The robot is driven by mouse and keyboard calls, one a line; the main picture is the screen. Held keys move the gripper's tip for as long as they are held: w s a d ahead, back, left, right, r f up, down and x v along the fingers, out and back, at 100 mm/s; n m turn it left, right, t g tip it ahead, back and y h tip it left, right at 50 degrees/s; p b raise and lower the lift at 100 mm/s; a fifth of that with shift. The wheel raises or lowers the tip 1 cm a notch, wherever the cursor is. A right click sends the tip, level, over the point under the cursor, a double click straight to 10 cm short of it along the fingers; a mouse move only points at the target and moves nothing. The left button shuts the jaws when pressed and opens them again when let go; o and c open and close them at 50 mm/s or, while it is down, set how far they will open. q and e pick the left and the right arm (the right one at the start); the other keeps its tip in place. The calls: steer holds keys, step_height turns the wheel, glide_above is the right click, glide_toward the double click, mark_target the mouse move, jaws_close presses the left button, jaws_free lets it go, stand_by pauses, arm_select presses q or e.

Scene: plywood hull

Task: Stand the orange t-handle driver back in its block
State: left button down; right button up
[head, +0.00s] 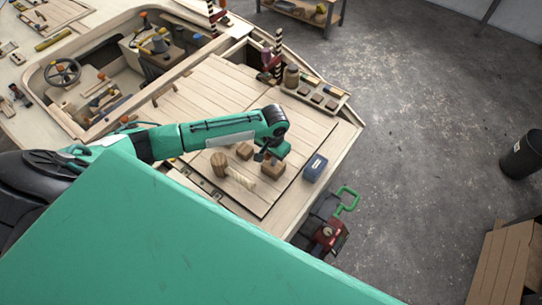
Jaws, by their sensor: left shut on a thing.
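My left gripper (265,156) points down over the plank deck, at a wooden block (273,169), and hides part of it. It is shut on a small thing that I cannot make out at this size. A smaller wooden block (245,151) stands just left of the gripper. I cannot make out any orange t-handle driver, nor tell which block is its own. My right gripper is not in view.
A wooden mallet (240,179) lies left of the blocks, and a blue box (315,167) stands right of them. A rack (316,92) with a jar is at the deck's back edge. The deck planks (205,100) behind my arm are mostly clear.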

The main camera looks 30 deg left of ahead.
arm_select(q)
steer(key=shift+f, duration=0.8)
